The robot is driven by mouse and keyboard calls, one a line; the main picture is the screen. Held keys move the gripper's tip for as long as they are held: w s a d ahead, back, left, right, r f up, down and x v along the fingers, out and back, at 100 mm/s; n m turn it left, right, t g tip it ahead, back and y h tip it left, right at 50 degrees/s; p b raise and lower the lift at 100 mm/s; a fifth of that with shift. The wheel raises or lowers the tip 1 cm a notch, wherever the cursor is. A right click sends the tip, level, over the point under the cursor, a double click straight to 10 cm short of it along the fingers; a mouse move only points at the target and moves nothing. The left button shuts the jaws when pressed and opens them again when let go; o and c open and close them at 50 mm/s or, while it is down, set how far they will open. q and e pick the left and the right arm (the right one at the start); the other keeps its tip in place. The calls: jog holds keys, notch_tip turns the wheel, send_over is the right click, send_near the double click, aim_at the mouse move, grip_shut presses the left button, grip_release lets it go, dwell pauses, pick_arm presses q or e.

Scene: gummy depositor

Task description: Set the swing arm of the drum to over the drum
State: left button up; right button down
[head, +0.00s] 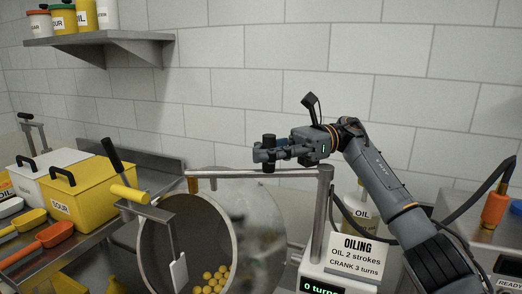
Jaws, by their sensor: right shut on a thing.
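The swing arm (235,173) is a horizontal metal bar that runs left from an upright post (324,215). I cannot tell the bar's exact depth over the drum. My left gripper is not in view.
A sign (345,250) reading "OILING" stands on a white box with a "0 turns" display. An oil bottle (358,210) is behind the post. Yellow (85,190) and white bins stand left.

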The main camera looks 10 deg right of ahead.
jog(key=shift+d+r, duration=0.25)
jog(key=shift+d, duration=0.05)
jog(key=c, duration=1.5)
grip_release()
jog(key=shift+d, duration=0.1)
jog(key=o, duration=0.3)
jog(key=shift+s+d, duration=0.1)
jog(key=shift+d, duration=0.2)
jog(key=shift+o, duration=0.2)
jog(key=shift+d, duration=0.25)
jog(key=shift+a+f, duration=0.1)
jog(key=shift+a, duration=0.2)
jog(key=shift+w+d, duration=0.2)
jog(key=shift+d, duration=0.05)
jog(key=v, duration=0.7)
jog(key=shift+d, duration=0.25)
jog(key=shift+s, duration=0.1)
